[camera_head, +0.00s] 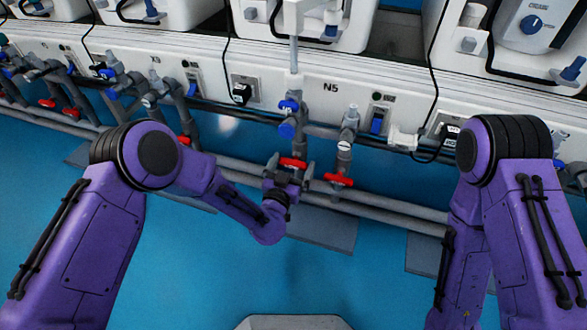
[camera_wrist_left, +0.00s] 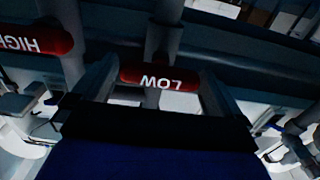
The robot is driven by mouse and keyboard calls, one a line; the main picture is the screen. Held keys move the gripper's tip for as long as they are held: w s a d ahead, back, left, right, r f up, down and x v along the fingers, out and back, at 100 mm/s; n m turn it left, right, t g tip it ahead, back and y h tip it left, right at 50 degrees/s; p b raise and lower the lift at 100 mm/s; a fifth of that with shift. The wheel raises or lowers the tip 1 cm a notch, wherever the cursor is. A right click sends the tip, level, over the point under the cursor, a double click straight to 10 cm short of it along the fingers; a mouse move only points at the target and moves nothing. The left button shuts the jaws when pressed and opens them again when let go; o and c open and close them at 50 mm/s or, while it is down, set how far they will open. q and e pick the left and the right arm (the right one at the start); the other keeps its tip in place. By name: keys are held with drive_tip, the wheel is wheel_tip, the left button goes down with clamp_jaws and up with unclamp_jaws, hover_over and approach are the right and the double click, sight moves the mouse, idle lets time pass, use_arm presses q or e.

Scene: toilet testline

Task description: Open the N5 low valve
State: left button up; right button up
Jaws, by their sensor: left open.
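The N5 low valve has a red handle (camera_head: 293,163) on the grey pipe below the white panel, left of the N5 label (camera_head: 330,87). In the left wrist view, its red handle marked LOW (camera_wrist_left: 150,76) appears upside down between my fingers. My left gripper (camera_head: 288,176) is open, with one finger on each side of the handle; I cannot tell whether they touch it. The fingers also show in the left wrist view (camera_wrist_left: 160,88). A second red handle (camera_head: 339,180), marked HIGH in the left wrist view (camera_wrist_left: 36,40), is on the neighbouring pipe. My right gripper is out of view.
Horizontal grey pipes (camera_head: 390,222) run low along the bench. More red valve handles (camera_head: 70,112) are at the left. A blue switch (camera_head: 377,122) and a black cable (camera_head: 432,80) are right of N5. The blue floor in front is mostly clear.

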use_arm(q)
drive_tip(key=shift+w+d, duration=0.15)
drive_tip(key=shift+w, duration=0.35)
drive_tip(key=c, duration=0.7)
